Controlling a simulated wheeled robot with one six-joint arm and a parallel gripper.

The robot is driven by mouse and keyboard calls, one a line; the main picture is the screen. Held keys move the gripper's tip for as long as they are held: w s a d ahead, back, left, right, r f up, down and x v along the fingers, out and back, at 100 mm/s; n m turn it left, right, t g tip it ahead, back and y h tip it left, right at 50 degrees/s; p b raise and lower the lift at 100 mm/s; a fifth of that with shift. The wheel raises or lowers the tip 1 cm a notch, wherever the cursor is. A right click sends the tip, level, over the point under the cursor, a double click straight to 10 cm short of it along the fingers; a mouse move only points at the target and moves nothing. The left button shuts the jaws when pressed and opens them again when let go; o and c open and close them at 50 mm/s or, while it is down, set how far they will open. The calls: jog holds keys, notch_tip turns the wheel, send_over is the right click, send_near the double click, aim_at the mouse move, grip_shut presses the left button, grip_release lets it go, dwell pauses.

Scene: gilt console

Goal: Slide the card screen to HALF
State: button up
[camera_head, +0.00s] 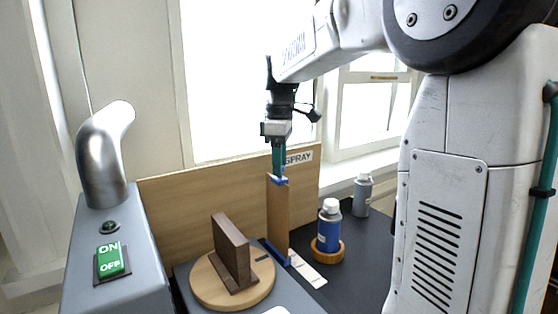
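The card screen (278,217) is a thin, upright brown panel with blue at its top edge. Its foot meets a blue strip beside a white marked strip (307,271); the marks are too small to read, so I cannot tell which one is HALF. My gripper (279,172) points straight down, its teal fingers right at the top edge of the card screen. From this side I cannot tell whether the fingers are closed on the card or only beside it.
A round wooden disc (207,288) with a dark upright block (232,252) stands left of the screen. A blue spray can (328,232) sits in a wooden ring (327,254) to the right. A grey can (362,195) stands behind. A wooden board labelled SPRAY (190,205) backs the dark table.

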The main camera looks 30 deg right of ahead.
notch_tip(320, 180, up, 8)
jog(key=shift+f, duration=0.1)
dwell(0.6)
dwell(0.4)
jog(key=shift+w+m, duration=0.1)
jog(key=shift+m, duration=0.3)
jog(key=f+m, duration=0.1)
jog(key=s+f, duration=0.1)
jog(key=f+m, duration=0.1)
jog(key=shift+s+a+f+m, duration=0.25)
jog(key=shift+m, duration=0.05)
jog(key=s+a+f+m, duration=0.2)
jog(key=s+a+f, duration=0.1)
jog(key=s, duration=0.5)
jog(key=s+a+f+m+t, duration=0.1)
jog(key=s+a+f, duration=0.3)
jog(key=s, duration=0.5)
jog(key=s+a+f+m, duration=0.2)
jog(key=s+a+f, duration=0.2)
jog(key=s, duration=0.5)
jog(key=shift+s+a+f+m, duration=0.2)
jog(key=shift+f+m, duration=0.1)
jog(key=shift+f, duration=0.6)
